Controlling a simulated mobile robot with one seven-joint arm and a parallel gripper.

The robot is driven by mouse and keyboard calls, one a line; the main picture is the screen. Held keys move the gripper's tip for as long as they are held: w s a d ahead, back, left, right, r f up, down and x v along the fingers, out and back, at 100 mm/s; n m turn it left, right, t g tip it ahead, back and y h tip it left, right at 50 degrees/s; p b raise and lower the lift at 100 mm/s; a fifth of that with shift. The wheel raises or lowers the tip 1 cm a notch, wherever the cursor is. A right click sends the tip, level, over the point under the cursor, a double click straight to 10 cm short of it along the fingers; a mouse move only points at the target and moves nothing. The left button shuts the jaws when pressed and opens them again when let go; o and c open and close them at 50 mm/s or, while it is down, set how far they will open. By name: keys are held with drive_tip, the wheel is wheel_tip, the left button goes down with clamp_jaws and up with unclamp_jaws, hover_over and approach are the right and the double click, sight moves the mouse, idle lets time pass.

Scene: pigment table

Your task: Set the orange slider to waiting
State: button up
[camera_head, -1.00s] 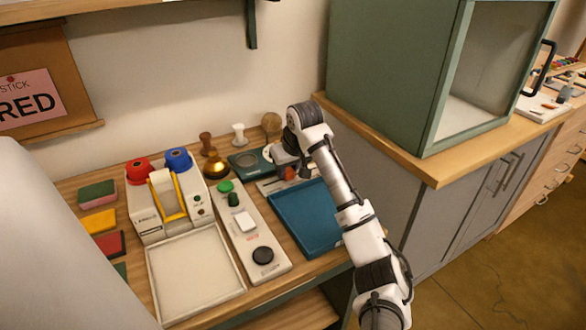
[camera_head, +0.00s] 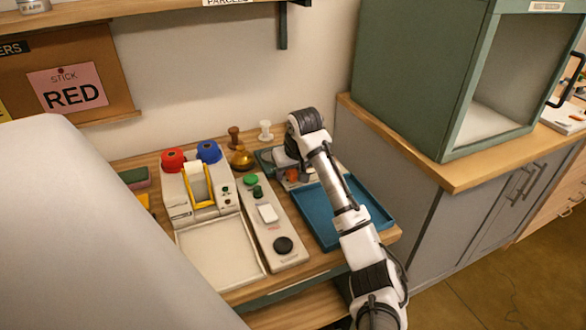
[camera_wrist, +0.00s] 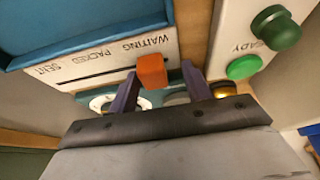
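The orange slider (camera_wrist: 152,70) sits in a slot on a white panel (camera_wrist: 95,62) marked WAITING, PACKED and SENT. It stands beside the word WAITING, at that end of the row. In the head view the slider (camera_head: 292,175) shows just below my gripper (camera_head: 284,162), at the left part of the panel. In the wrist view my gripper (camera_wrist: 160,82) is open, with one dark finger on each side of the slider. The left finger is close to it; I cannot tell whether it touches. A wider gap shows on the right.
A blue tray (camera_head: 325,222) lies in front of the panel. To the left is a white console with a green button (camera_head: 250,180) and a dark green knob (camera_wrist: 276,28). A brass-coloured dome (camera_head: 242,160) stands behind. A green cabinet (camera_head: 410,75) rises on the right.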

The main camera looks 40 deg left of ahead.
drive_tip(key=shift+w+d, duration=0.1)
drive_tip(key=shift+r, duration=0.15)
drive_tip(key=v, duration=1.3)
drive_tip(key=shift+r+b, duration=0.2)
drive_tip(key=shift+b, duration=0.15)
drive_tip(key=shift+d, duration=0.1)
